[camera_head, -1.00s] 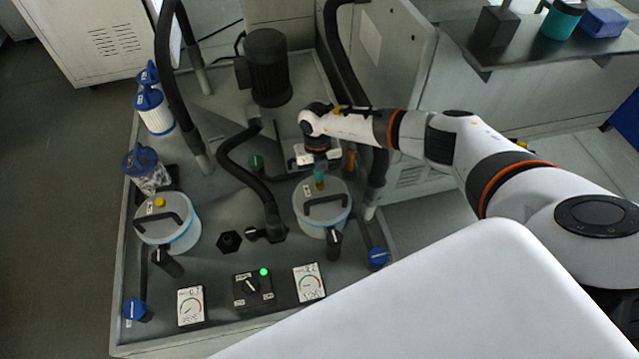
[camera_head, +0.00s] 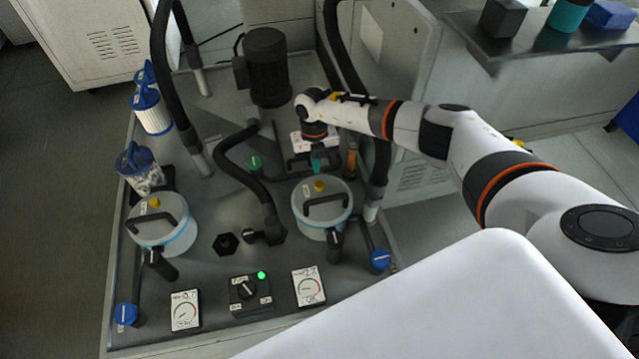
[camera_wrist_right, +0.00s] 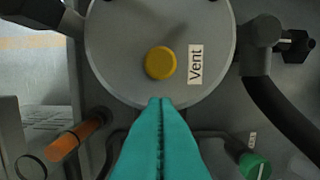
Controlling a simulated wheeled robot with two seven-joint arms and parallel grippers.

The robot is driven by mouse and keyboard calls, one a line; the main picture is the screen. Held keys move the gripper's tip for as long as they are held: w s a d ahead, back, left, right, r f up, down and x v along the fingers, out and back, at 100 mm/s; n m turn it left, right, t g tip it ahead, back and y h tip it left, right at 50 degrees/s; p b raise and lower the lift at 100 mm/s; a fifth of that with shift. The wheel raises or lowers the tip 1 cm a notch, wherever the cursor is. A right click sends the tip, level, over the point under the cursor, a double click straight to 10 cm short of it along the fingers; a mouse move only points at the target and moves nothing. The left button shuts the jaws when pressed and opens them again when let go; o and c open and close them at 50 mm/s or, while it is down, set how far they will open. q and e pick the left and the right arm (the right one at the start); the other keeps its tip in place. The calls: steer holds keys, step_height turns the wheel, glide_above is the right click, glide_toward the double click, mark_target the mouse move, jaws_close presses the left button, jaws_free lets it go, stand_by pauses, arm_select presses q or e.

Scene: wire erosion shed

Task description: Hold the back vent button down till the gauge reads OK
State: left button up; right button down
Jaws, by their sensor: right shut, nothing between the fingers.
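In the head view, the yellow vent button (camera_head: 319,186) sits on the lid of the right-hand pot (camera_head: 322,222), near its back edge. In the wrist view the same button (camera_wrist_right: 160,63) lies beside a "Vent" label (camera_wrist_right: 195,65). My right gripper (camera_head: 316,165) is shut and empty, with its teal fingers pointing down just behind the lid. In the wrist view its fingertips (camera_wrist_right: 160,103) appear at the lid's rim, apart from the button. The right gauge (camera_head: 308,287) and left gauge (camera_head: 185,311) face up at the front; their readings are too small to tell. My left gripper is out of view.
A left pot (camera_head: 163,238) has its own yellow button (camera_head: 154,203). A switch box (camera_head: 250,292) with a lit green lamp stands between the gauges. Black hoses, a dark motor (camera_head: 267,68), an orange handle (camera_head: 351,160) and a green knob (camera_head: 254,162) stand around.

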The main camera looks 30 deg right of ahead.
step_height(320, 180, up, 12)
steer(key=w+b, duration=0.1)
steer(key=shift+w+d+f, duration=0.15)
steer(key=shift+f, duration=0.1)
steer(key=shift+f, duration=0.15)
stand_by(0.4)
